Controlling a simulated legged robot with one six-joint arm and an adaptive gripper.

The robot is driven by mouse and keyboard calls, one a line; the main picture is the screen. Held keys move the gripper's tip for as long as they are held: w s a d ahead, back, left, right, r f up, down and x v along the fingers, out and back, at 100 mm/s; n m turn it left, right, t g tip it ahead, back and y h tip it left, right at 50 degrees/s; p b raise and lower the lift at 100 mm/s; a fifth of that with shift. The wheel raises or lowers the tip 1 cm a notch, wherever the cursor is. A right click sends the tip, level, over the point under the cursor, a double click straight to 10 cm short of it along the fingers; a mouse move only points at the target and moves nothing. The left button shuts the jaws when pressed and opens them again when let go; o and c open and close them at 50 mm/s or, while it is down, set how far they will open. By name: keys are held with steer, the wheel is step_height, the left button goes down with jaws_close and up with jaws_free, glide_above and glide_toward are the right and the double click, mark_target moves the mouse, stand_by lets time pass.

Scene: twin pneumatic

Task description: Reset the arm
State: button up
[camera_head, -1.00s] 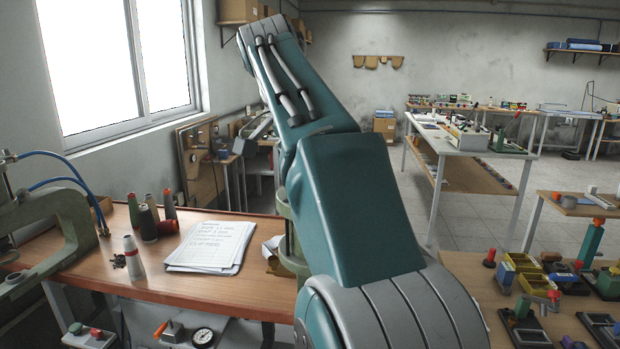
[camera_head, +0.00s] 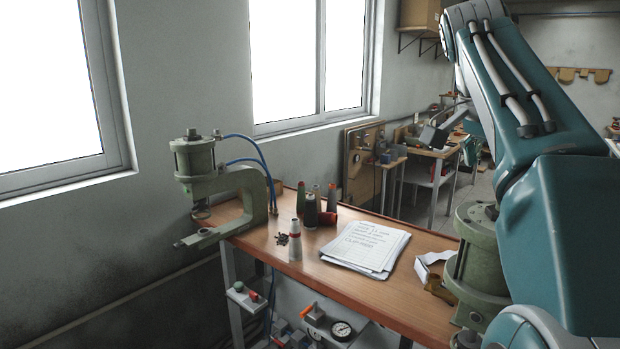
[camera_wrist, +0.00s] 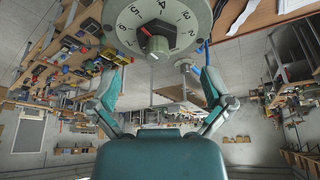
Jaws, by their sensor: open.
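My teal and grey arm (camera_head: 520,110) fills the right side of the head view and reaches up and away from the camera. In the wrist view, the two fingers of my gripper (camera_wrist: 163,78) stand wide apart with nothing between them. My gripper's tips are not clear in the head view.
A second green press (camera_head: 478,262) stands beside my arm. Windows line the left wall.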

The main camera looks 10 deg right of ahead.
steer(key=s+a+f+n+t+y, duration=0.1)
steer(key=s+a+f+n, duration=0.3)
steer(key=f, duration=0.6)
steer(key=s+a+f+n+t+y, duration=0.2)
steer(key=s+a+f+n, duration=0.3)
steer(key=a+f, duration=0.4)
steer(key=s+a+f+n+t+y, duration=0.1)
steer(key=s+a+f+n, duration=0.3)
steer(key=f, duration=0.6)
steer(key=a+n, duration=0.2)
steer(key=shift+s+a+f+n+t, duration=0.25)
steer(key=shift+s+f+n+t, duration=0.05)
steer(key=shift+f+n+t, duration=0.1)
steer(key=shift+r, duration=0.1)
